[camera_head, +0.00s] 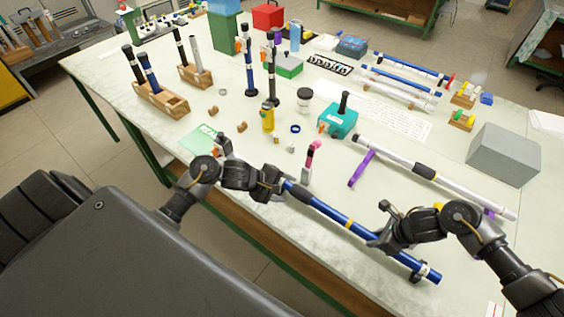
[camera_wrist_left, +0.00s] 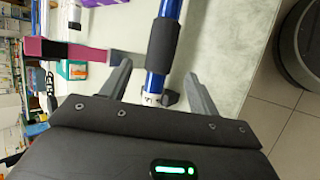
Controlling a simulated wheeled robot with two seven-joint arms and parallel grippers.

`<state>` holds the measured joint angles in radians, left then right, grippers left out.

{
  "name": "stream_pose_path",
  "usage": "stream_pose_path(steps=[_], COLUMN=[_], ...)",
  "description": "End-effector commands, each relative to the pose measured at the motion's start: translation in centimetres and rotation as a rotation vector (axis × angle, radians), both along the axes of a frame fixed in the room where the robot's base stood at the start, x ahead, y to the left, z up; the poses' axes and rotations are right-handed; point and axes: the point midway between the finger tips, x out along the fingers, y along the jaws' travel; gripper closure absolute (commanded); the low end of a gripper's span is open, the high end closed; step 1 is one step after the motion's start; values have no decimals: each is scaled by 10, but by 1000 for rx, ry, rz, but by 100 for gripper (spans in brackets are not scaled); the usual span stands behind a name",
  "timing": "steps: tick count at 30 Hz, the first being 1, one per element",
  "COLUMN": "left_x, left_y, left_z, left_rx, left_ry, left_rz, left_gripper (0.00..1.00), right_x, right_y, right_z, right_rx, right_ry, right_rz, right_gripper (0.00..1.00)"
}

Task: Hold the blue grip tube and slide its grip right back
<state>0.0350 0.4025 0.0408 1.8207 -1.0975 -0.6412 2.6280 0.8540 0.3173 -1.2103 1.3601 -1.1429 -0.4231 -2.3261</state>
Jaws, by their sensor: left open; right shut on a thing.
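The blue grip tube (camera_head: 330,213) lies slantwise near the table's front edge, with a yellow band and a white band near its right end. Its black grip (camera_wrist_left: 163,45) is a dark sleeve near the tube's left end; in the head view it is small beside my left gripper. My left gripper (camera_head: 282,187) is open at that end. In the left wrist view its two fingers stand apart on either side of the tube, with the grip just beyond the fingertips. My right gripper (camera_head: 380,240) is shut on the tube right of the yellow band; its fingers partly hide it.
A white tube with a black sleeve (camera_head: 458,188) lies behind the blue one. A grey box (camera_head: 503,154) is at the right. Wooden racks stand at the back left.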

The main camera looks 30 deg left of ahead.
Motion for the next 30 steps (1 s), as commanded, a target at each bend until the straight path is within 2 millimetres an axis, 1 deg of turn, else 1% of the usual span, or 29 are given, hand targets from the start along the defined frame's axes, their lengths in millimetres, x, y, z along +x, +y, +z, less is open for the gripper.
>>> stream_pose_path(steps=[1,4,10,15,25,26,30], left_x=[-6,-17,-31,-36,-36,-36,-35], left_y=[6,15,26,28,28,28,28], left_z=[8,21,39,44,44,44,44], left_rx=[6,6,3,1,1,0,0], left_ry=[-3,-2,0,2,2,1,1], left_rz=[-2,-3,0,-1,-1,0,0], left_gripper=[39,39,39,39,39,39,39], right_x=[0,0,0,0,0,0,0], right_y=[1,1,0,0,0,0,0], right_z=[0,0,0,0,0,0,0], right_rx=[1,1,1,1,1,1,1], right_ry=[1,1,1,1,1,1,1], right_rz=[-1,-1,-1,-1,0,0,0], right_gripper=[96,96,96,96,96,68,49])
